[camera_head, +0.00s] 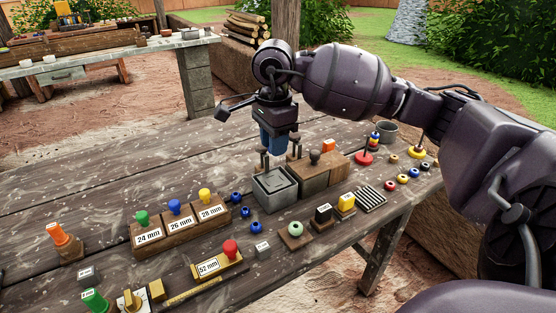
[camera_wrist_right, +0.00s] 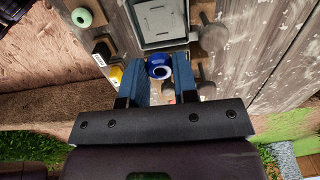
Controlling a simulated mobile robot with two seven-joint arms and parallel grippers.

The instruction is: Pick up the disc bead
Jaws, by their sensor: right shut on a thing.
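My right gripper (camera_head: 272,151) points down above the back of the grey metal box (camera_head: 274,190) on the table. In the head view I cannot make out the held bead between the fingers. Several other blue beads (camera_head: 256,228) lie on the table left of the metal box. My left gripper is not in view.
A wooden box (camera_head: 318,178) with a dark knob adjoins the metal box. Labelled stands with coloured knobs (camera_head: 180,232) are on the left. The far left tabletop is clear.

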